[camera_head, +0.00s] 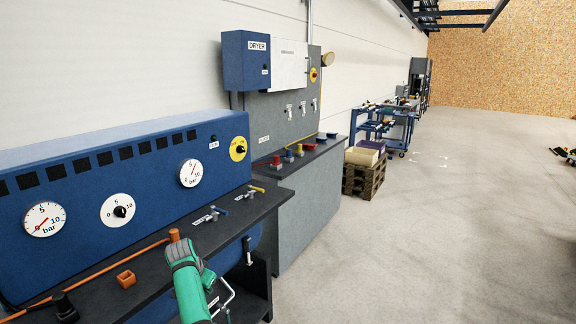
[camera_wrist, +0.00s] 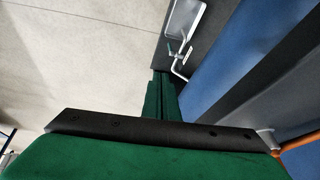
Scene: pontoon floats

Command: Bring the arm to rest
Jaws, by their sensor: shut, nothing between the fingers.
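My gripper (camera_wrist: 162,76) shows in the wrist view as two green fingers lying together, shut with nothing between them. Beyond the fingertips are a dark surface and a bent metal rod with a pale plate (camera_wrist: 184,20). In the head view my green arm (camera_head: 188,285) rises from the bottom edge, in front of the dark bench (camera_head: 150,282). The fingertips cannot be made out there.
A blue panel with dials (camera_head: 118,200) stands along the bench. A grey cabinet (camera_head: 312,208) stands beyond.

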